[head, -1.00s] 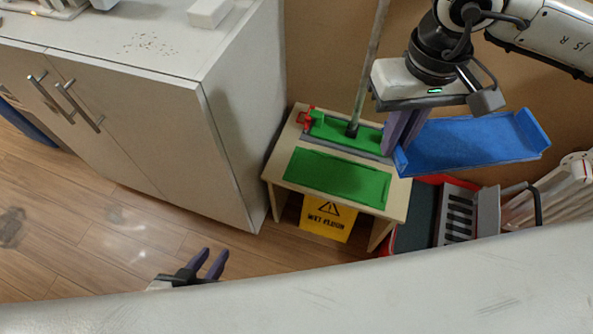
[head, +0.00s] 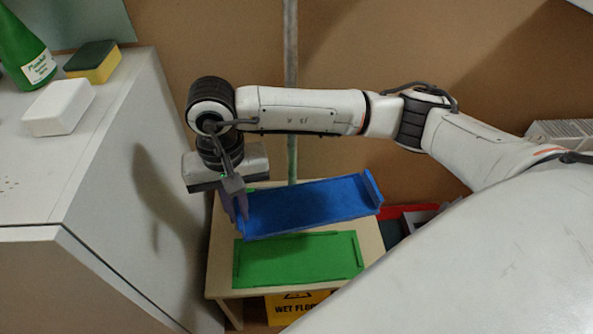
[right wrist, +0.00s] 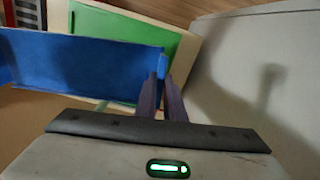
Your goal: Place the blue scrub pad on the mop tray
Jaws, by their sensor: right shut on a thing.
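The blue scrub pad (head: 310,208) is a flat blue panel with raised ends. My right gripper (head: 240,217) is shut on its left end and holds it above the low wooden table. It also shows in the right wrist view (right wrist: 85,65), with the purple fingers (right wrist: 162,85) pinching its raised edge. The green tray (head: 298,260), flat with low raised ends, lies on the table just in front of and below the pad; I take it as the mop tray. The table's back part is hidden behind the pad and gripper. My left gripper is out of view.
The wooden table (head: 222,277) stands beside a white cabinet (head: 110,190). A mop pole (head: 291,55) rises behind my right arm. A yellow wet-floor sign (head: 300,304) is under the table. A sponge (head: 93,62), a white block (head: 58,107) and a green bottle (head: 22,45) stand on the cabinet.

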